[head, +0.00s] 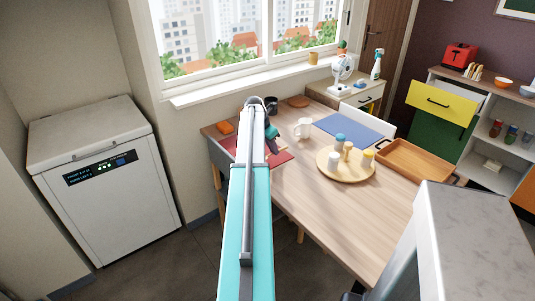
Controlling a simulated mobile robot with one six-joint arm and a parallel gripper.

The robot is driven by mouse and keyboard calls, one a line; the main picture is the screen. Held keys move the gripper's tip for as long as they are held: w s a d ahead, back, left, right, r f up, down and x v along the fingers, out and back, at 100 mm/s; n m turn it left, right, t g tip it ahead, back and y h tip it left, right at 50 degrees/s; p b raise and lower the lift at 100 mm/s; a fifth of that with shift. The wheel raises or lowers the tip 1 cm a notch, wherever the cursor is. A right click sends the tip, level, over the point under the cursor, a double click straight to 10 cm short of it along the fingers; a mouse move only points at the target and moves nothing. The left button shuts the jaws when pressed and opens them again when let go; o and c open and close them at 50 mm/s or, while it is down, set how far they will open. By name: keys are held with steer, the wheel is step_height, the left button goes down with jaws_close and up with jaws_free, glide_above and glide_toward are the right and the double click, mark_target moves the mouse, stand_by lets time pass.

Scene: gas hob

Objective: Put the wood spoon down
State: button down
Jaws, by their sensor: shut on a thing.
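My gripper (271,139) shows small and dark at the far end of my teal arm, over the back left part of the wooden table (345,215).
A wooden tray (414,161) lies at the right edge. An orange item (225,127) lies at the left. The front tabletop is clear.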

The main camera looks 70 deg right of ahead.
steer(key=shift+w+a+f, duration=0.1)
steer(key=shift+w+a, duration=0.15)
steer(key=shift+w, duration=0.4)
steer(key=shift+w+a+f, duration=0.1)
steer(key=shift+w+a, duration=0.1)
steer(key=shift+w, duration=0.45)
steer(key=shift+f+p, duration=0.45)
steer(key=shift+f, duration=1.25)
steer(key=shift+f, duration=0.15)
steer(key=c, duration=1.8)
jaws_free()
